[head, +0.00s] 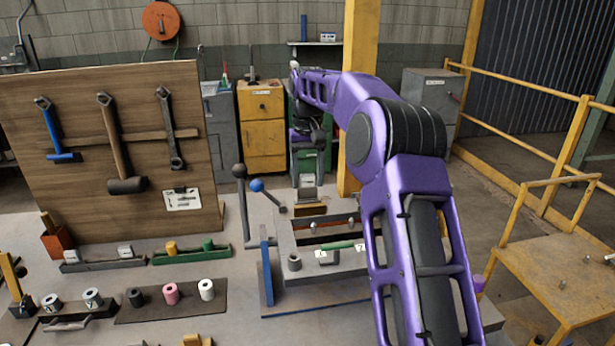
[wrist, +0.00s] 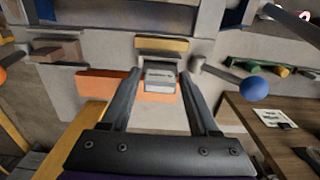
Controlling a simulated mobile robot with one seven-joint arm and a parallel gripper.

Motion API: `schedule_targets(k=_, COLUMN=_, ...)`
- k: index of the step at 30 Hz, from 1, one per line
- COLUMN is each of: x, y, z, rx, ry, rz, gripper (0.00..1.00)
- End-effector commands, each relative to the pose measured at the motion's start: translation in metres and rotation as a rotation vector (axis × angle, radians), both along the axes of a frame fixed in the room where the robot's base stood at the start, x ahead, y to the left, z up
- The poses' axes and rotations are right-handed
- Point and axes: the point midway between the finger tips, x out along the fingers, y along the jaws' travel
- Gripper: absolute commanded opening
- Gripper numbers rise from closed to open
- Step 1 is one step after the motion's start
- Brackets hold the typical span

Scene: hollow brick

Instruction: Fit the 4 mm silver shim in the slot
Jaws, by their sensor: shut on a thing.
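My gripper (head: 308,190) hangs over the back of the grey fixture (head: 330,268) on the bench. It is shut on a small silver shim (wrist: 159,80) with a white label, which sits between the fingertips in the wrist view. The label is too small to read. The shim also shows as a pale piece under the gripper in the head view (head: 308,181). A yellow-brown block (head: 310,210) lies just below it; whether they touch I cannot tell. I cannot make out the slot clearly.
A blue-knobbed lever (head: 257,186) and a dark-knobbed lever (head: 239,172) stand left of the gripper. A green bar (head: 337,247) lies on the fixture. Grey (head: 95,265) and green (head: 190,257) trays sit left. A tool board (head: 75,100) rises behind them.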

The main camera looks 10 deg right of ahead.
Motion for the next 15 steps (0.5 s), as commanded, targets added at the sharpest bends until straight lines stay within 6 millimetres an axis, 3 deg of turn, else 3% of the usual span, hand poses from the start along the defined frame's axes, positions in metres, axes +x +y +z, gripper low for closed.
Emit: schedule_targets(k=15, x=0.0001, y=0.0003, z=-0.0098, rx=0.000, ry=0.000, rz=0.000, gripper=0.07)
